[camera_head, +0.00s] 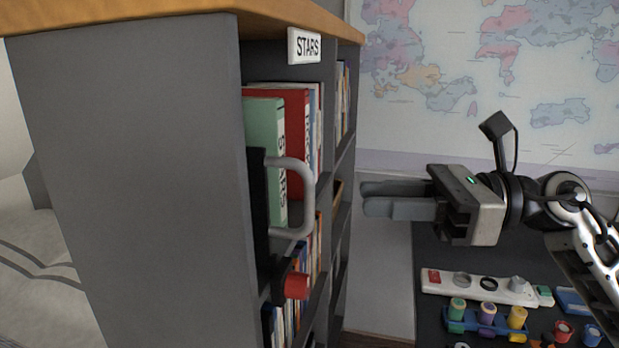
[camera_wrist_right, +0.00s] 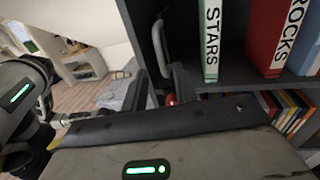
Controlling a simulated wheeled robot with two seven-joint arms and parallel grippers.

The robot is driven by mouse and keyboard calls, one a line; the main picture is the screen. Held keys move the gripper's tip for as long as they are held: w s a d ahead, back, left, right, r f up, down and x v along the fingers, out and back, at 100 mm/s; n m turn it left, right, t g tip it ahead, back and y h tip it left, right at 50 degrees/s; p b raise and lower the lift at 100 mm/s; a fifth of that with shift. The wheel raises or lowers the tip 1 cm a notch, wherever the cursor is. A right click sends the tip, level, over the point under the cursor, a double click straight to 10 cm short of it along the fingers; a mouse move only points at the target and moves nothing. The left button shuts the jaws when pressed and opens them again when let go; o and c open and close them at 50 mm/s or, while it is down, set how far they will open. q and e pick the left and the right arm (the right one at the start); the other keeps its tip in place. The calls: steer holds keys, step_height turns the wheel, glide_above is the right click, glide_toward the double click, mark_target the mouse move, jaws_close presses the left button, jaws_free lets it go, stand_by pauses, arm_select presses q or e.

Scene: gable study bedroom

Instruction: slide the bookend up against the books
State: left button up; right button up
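The bookend, a black plate (camera_head: 257,205) with a grey looped handle (camera_head: 306,190), stands upright on a shelf beside the books. In the right wrist view its handle (camera_wrist_right: 159,45) shows beyond the fingers. A green book marked STARS (camera_head: 264,120) and a red book (camera_head: 297,100) stand behind it in the head view; the wrist view shows the green (camera_wrist_right: 212,40) and red (camera_wrist_right: 272,38) spines. The gap between plate and books is hard to judge in the head view. My right gripper (camera_head: 364,198) is open and empty, apart from the handle. My left gripper is not in view.
The grey bookcase (camera_head: 140,160) has a wooden top (camera_head: 180,14) and a STARS sign (camera_head: 304,46). A red cylindrical thing (camera_head: 297,286) juts out below the bookend. At the lower right a dark desk holds a white tray (camera_head: 440,284) and a blue rack with small bottles (camera_head: 487,318).

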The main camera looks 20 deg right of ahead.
mark_target(309, 232)
steer(key=p+x, duration=0.3)
steer(key=x, duration=0.5)
steer(key=shift+w+a, duration=0.15)
steer(key=shift+a, duration=0.15)
jaws_close()
